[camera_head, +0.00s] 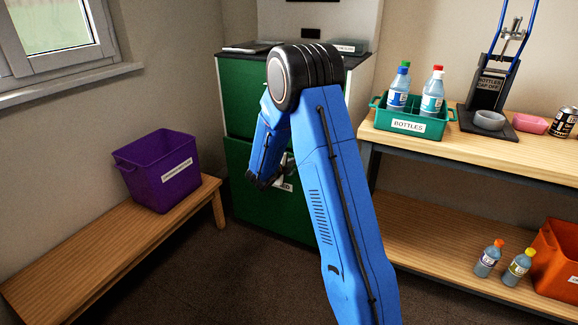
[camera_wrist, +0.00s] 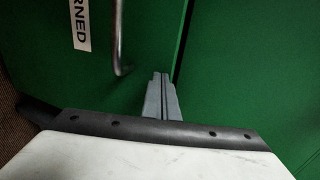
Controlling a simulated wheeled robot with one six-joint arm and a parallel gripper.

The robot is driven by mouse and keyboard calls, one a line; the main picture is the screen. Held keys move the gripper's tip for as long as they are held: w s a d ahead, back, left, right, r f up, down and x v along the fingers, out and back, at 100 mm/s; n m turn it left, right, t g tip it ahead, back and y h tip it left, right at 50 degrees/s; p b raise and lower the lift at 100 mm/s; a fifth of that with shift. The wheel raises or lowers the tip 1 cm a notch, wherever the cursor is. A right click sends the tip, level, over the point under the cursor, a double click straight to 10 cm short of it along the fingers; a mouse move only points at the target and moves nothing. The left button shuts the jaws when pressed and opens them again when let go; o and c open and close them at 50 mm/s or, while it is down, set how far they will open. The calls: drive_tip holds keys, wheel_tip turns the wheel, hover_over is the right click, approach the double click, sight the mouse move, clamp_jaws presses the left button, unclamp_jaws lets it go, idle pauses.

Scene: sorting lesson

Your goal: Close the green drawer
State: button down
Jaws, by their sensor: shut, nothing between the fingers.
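A green cabinet stands at the back, partly hidden behind my blue arm. Its upper green drawer front (camera_head: 238,98) and lower green drawer front (camera_head: 246,203) meet at a dark seam. A white label, partly covered, shows on the lower front. In the wrist view, the labelled green front (camera_wrist: 140,30) has a metal handle (camera_wrist: 118,40) and a label ending in "RNED" (camera_wrist: 80,24). My gripper (camera_wrist: 161,78) is shut and empty, its tips beside the seam and right of the handle. I cannot tell whether it touches the front, or how far either drawer stands out.
A purple bin (camera_head: 160,172) sits on a low wooden bench (camera_head: 100,244) at the left. A wooden shelf unit (camera_head: 440,148) at the right holds a green bottle crate (camera_head: 405,126). Two small bottles and an orange bin (camera_head: 556,262) are on its lower shelf. Dark floor lies between.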

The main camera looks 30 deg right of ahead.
drive_tip(key=shift+w+d, duration=0.1)
drive_tip(key=shift+d, duration=0.05)
drive_tip(key=w+d, duration=0.2)
drive_tip(key=d, duration=0.1)
drive_tip(key=shift+w+d+r, duration=0.1)
drive_tip(key=shift+w+d, duration=0.2)
drive_tip(key=shift+r, duration=0.1)
drive_tip(key=shift+a, duration=0.1)
